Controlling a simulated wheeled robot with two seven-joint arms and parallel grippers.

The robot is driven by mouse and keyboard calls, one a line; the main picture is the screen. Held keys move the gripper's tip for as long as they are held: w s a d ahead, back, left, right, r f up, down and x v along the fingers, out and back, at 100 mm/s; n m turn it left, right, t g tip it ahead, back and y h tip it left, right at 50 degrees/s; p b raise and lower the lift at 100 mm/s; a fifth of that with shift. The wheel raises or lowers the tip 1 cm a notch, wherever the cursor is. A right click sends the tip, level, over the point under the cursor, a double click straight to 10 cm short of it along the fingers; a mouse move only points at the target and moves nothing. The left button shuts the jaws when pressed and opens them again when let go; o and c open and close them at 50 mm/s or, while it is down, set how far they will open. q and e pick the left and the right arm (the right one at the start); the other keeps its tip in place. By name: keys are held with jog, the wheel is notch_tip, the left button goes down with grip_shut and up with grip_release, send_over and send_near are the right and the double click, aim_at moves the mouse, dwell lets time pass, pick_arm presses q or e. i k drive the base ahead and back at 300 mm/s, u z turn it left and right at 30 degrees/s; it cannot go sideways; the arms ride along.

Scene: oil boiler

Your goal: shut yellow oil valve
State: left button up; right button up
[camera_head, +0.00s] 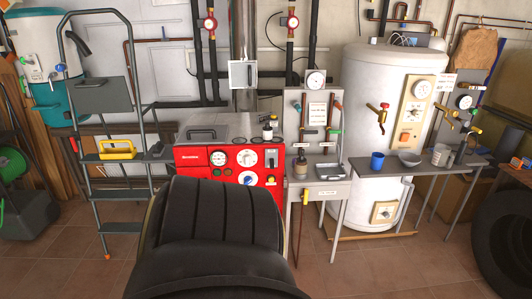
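I cannot tell for sure which fitting is the yellow oil valve. A small yellow handle (306,195) shows under the front of the grey panel table, just right of the red boiler (230,163). A brass-yellow valve (472,130) is on the panel at the far right. Whether any of these valves is open or shut is too small to tell. Neither of my grippers is in view.
A grey panel table (320,188) stands right of the boiler. A grey table (380,167) holds a blue mug (377,161) and a bowl (409,158). A grey stepladder (103,95) with a yellow toolbox (117,150) stands left. A tire (498,245) stands at the right edge.

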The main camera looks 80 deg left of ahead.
aim_at(306, 192)
jog(key=u, duration=0.15)
jog(key=k, duration=0.5)
jog(key=u, duration=2.6)
